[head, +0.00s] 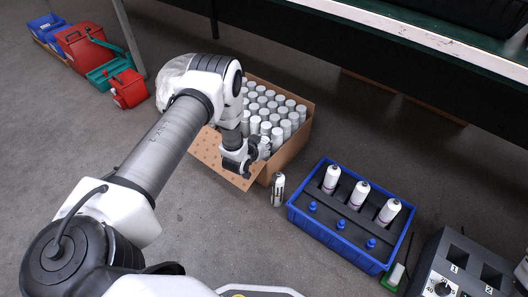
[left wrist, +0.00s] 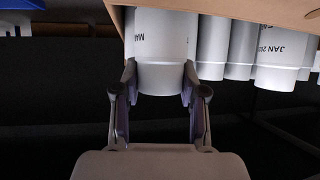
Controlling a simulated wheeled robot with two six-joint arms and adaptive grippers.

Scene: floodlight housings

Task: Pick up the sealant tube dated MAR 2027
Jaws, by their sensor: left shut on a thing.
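An open cardboard box (head: 291,152) holds several white sealant tubes (head: 271,103) standing close together. My left gripper (head: 264,150) is at the near side of the box. In the left wrist view its two fingers (left wrist: 160,88) are shut on the sides of a white tube (left wrist: 160,45). The print on this tube begins "MA"; the rest is cut off, so its year cannot be read. A neighbouring tube (left wrist: 284,52) reads "JAN 202" and the last digit is hidden. My right gripper is not in view.
A blue crate (head: 338,247) with white bottles and blue-capped parts stands right of the box. A small silver and black object (head: 278,190) stands on the floor between them. A bench (head: 440,45) overhangs behind. Red and teal containers (head: 128,88) stand far left.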

